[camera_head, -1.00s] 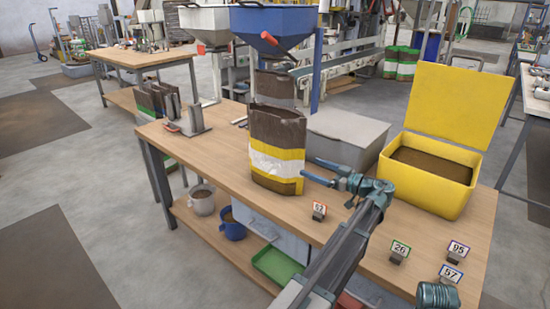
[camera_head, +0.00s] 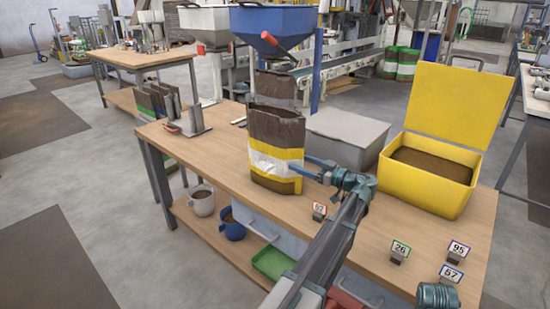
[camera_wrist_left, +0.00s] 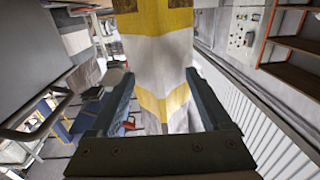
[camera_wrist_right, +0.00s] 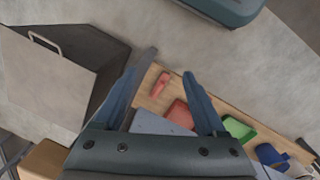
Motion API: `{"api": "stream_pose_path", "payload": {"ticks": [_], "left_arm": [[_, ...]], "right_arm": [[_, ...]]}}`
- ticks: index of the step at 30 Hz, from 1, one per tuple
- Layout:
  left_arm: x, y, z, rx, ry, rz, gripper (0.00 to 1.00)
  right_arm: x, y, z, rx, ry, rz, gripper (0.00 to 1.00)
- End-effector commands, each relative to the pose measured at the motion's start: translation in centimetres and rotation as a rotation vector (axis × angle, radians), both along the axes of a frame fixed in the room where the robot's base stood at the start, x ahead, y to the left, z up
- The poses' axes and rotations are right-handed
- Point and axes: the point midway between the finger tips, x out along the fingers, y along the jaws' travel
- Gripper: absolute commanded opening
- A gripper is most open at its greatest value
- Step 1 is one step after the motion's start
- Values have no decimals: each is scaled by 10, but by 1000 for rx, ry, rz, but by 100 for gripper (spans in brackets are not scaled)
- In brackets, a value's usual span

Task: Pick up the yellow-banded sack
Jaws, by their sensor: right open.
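The yellow-banded sack (camera_head: 276,125) stands upright on the wooden table in the head view. It is dark brown with two yellow bands and a white band between them. My left gripper (camera_head: 312,169) is at its right side, with the fingers reaching the sack. In the left wrist view the sack's banded face (camera_wrist_left: 160,48) lies between the two spread fingers of the left gripper (camera_wrist_left: 160,74). Whether either finger touches it I cannot tell. In the right wrist view my right gripper (camera_wrist_right: 159,73) is open and empty, away from the sack.
A yellow lidded box (camera_head: 430,190) of brown material and a grey box (camera_head: 345,135) stand on the table (camera_head: 215,155). Small number tags, such as the green-edged one (camera_head: 400,250), stand near the front right. A blue hopper (camera_head: 274,22) is behind the sack.

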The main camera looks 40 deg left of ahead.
Motion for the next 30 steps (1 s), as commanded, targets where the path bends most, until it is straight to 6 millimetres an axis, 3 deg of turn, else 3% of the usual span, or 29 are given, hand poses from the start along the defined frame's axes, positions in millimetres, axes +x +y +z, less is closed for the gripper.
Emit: {"api": "stream_pose_path", "payload": {"ticks": [1,9,30], "left_arm": [[0,1,0,0,0,1,46],[0,1,0,0,0,1,0],[-1,0,0,-1,0,2,0]], "right_arm": [[0,0,0,0,0,0,74],[0,0,0,0,0,0,74],[0,0,0,0,0,0,74]]}}
